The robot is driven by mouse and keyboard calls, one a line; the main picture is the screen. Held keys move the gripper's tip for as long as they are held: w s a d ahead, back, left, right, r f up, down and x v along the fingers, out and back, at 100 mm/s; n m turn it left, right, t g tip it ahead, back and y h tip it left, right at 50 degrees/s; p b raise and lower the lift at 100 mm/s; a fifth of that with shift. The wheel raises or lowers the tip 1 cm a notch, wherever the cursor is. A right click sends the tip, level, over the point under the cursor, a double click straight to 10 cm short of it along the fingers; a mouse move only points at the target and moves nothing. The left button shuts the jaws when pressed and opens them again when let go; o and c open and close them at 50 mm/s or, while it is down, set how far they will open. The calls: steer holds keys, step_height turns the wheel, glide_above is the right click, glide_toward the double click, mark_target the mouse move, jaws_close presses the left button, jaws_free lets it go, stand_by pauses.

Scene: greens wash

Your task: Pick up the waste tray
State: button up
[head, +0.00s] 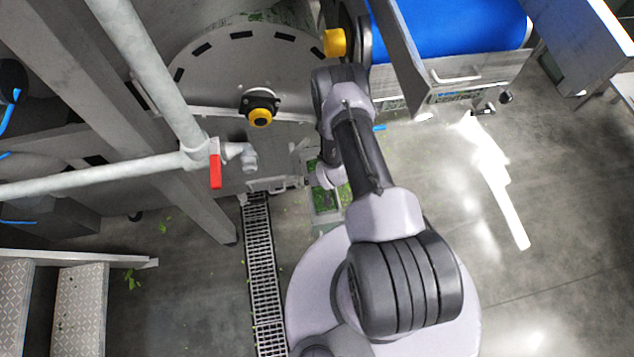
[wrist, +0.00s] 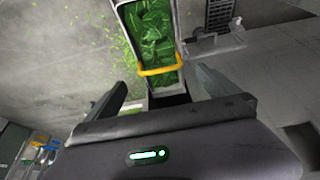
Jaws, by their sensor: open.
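The waste tray (wrist: 127,36) is a narrow pale tray full of green leaves, with a yellow handle (wrist: 161,70) across its near end. It also shows in the head view (head: 317,219), low beside the machine and partly hidden by my arm. In the wrist view my gripper (wrist: 160,88) is open, its two fingers spread on either side of the tray's near end. The handle lies just ahead of the gap between the fingertips. I cannot tell whether either finger touches the tray.
A drain grate (head: 262,275) runs along the floor left of my base. A round steel machine (head: 215,75) and a pipe with a red valve lever (head: 215,171) stand close by. A blue conveyor (head: 450,30) is at upper right.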

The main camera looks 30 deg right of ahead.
steer(key=b, duration=0.3)
glide_above(318, 193)
steer(key=d, duration=0.2)
steer(key=f, duration=0.7)
steer(key=shift+a+f, duration=0.2)
steer(key=b+x, duration=0.3)
steer(key=x, duration=0.2)
steer(key=shift+d+f+b, duration=0.1)
steer(key=shift+b, duration=0.2)
